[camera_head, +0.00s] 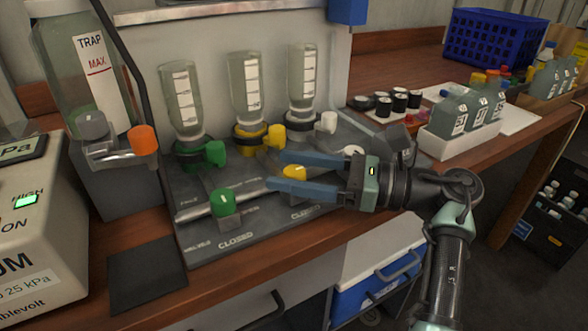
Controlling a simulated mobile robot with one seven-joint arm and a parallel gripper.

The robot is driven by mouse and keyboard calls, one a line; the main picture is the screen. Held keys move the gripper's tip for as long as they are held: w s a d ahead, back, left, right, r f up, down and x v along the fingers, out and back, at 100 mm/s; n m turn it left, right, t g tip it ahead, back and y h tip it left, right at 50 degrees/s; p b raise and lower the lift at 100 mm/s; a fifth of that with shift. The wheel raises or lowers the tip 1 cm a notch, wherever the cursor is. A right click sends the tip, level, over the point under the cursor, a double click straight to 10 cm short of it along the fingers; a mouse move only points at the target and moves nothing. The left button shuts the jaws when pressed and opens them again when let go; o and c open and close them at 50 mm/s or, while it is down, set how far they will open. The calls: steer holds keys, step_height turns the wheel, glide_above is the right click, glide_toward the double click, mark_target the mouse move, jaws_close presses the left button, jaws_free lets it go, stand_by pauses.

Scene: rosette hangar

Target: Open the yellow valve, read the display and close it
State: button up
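The lower yellow valve knob (294,172) sits on the grey manifold panel, in the row with a green knob (223,202) and a white knob (352,150). A second yellow valve (276,136) is under the middle inverted bottle (250,85). My gripper (274,170) reaches in from the right with its blue fingers apart. The lower yellow knob shows between the fingers; I cannot tell whether they touch it. A kPa display (22,148) is at the left edge, mostly cut off, with no number visible.
A trap jar (75,75) with grey and orange valve handles stands at the left. "CLOSED" labels (235,240) show on the panel's front. A dark mat (147,272) lies at the bench front. Small black-lidded jars (383,106) and a white bottle tray (458,145) are right of the panel.

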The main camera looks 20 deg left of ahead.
steer(key=shift+d, duration=0.1)
steer(key=w+d, duration=0.1)
steer(key=d, duration=1.1)
steer(key=shift+w+d+b, duration=0.35)
steer(key=shift+w+b, duration=0.05)
steer(key=shift+b, duration=0.05)
